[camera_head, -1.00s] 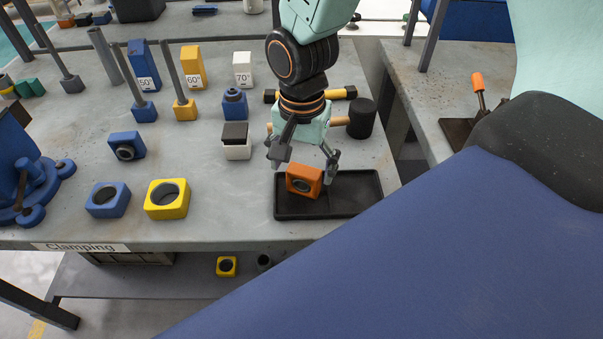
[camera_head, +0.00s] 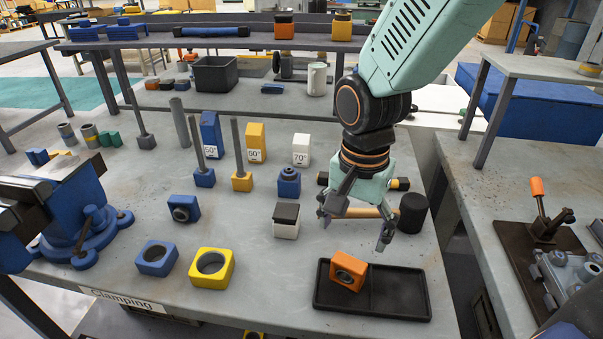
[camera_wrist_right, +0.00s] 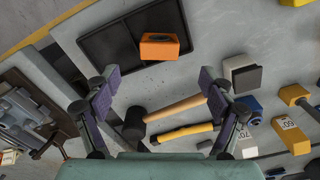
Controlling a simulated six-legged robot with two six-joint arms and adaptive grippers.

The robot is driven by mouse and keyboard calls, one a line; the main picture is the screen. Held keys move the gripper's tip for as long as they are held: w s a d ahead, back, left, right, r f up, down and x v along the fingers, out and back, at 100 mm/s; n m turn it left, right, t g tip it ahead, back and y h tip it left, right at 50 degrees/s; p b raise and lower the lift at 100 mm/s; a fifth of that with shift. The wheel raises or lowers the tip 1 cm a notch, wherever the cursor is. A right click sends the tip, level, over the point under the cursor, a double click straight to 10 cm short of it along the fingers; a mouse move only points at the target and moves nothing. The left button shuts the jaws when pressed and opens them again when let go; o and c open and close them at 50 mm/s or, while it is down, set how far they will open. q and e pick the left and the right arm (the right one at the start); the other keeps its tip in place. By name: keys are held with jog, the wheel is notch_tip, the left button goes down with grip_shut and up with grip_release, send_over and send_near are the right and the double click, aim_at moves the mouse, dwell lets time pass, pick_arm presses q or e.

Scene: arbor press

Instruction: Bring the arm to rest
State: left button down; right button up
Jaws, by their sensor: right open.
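My right gripper (camera_head: 355,232) is open and empty above the table, behind the black tray (camera_head: 372,310). An orange block with a round hole (camera_head: 348,270) sits tilted in the left part of the tray, apart from the fingers. In the right wrist view, the open fingers of my right gripper (camera_wrist_right: 160,98) frame the space below the orange block (camera_wrist_right: 159,47) and the tray (camera_wrist_right: 92,50). A mallet with a black head (camera_head: 413,212) and wooden handle lies behind and partly under the gripper. My left gripper is not in view.
A blue vise (camera_head: 85,225) stands at the left. A blue block (camera_head: 157,257), a yellow block (camera_head: 211,267) and a white block with a dark top (camera_head: 286,222) lie left of the tray. An arbor-press bench (camera_head: 480,200) is at the right, across a gap.

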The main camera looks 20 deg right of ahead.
aim_at(348, 265)
notch_tip(348, 265, down, 12)
jog(key=shift+s+a+r+b, duration=0.1)
jog(key=shift+s+b, duration=0.05)
jog(key=shift+b, duration=1)
notch_tip(348, 265, up, 2)
jog(key=shift+r+p, duration=0.15)
jog(key=shift+p, duration=0.15)
jog(key=shift+r, duration=0.8)
